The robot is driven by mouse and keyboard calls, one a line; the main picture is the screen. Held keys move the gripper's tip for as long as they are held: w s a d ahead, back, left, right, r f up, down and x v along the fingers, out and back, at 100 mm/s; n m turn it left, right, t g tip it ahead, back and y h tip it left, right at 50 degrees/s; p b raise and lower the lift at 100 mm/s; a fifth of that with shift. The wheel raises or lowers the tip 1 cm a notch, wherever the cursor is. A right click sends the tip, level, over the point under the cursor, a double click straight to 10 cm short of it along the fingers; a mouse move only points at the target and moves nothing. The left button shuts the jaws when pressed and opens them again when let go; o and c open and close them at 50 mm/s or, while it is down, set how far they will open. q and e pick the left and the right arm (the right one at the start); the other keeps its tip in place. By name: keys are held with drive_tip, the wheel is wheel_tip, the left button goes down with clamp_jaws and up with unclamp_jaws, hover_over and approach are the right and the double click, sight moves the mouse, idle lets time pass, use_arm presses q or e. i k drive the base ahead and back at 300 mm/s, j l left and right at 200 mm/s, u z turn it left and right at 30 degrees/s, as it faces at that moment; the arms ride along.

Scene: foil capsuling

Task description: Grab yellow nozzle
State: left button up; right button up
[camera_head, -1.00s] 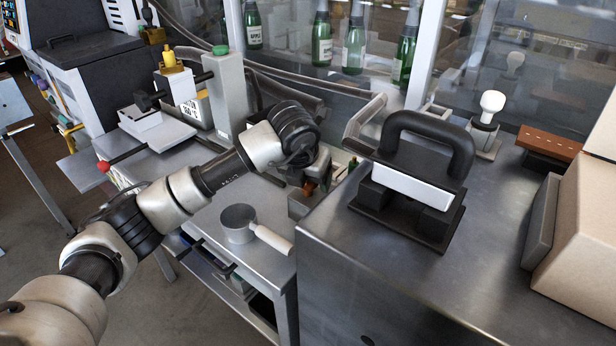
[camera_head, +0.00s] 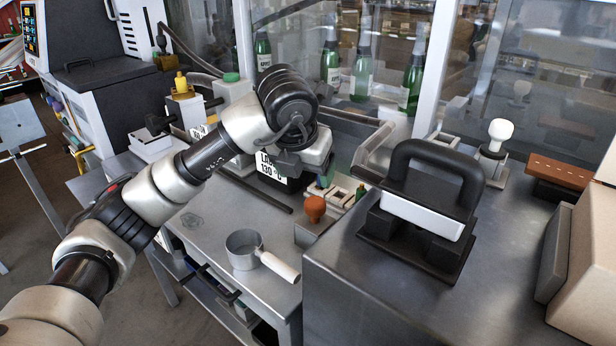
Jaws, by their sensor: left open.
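The yellow nozzle (camera_head: 181,85) is a small yellow piece on top of a pale block at the upper left of the head view. My left arm comes in from the left. My left gripper (camera_head: 300,165) is to the right of the nozzle and apart from it, over the back of the metal bench. The gripper is open; its fingertips are mostly hidden by my wrist, and I see nothing held. My right gripper is not in view.
A grey post with a green cap (camera_head: 231,78) stands beside the nozzle's block. A metal pan (camera_head: 243,250), an orange knob (camera_head: 314,207) and a black-handled device (camera_head: 425,205) stand nearer. Green bottles (camera_head: 361,72) stand behind glass. The bench front is clear around the pan.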

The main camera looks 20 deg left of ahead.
sight(180, 81)
drive_tip(key=u, duration=1.25)
